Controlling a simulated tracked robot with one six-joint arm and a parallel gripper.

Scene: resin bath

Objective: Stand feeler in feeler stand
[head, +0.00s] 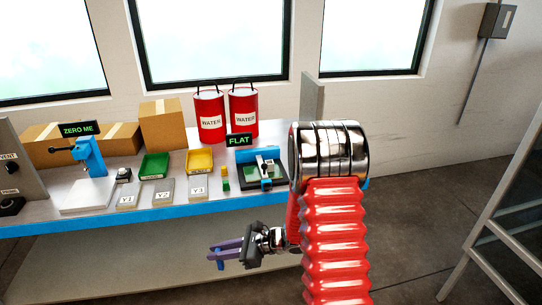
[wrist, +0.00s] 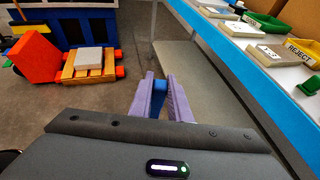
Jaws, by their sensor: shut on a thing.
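My gripper (head: 222,252) is in front of the bench, below its blue front edge. Its purple fingers are closed on a small blue piece, taken to be the feeler (head: 220,264). In the wrist view the feeler (wrist: 158,85) shows between the two fingers (wrist: 158,100); most of it is hidden. I cannot tell for certain which thing is the feeler stand. On the bench are a blue upright device (head: 90,155) under a ZERO ME sign, a blue and black device (head: 268,160) by a FLAT sign, and a small yellow and green piece (head: 225,178).
The bench (head: 130,218) also holds plates, including Y2 (head: 162,192), a green tray (head: 154,165), a yellow tray (head: 199,160), cardboard boxes (head: 162,122) and two red water cans (head: 209,117).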

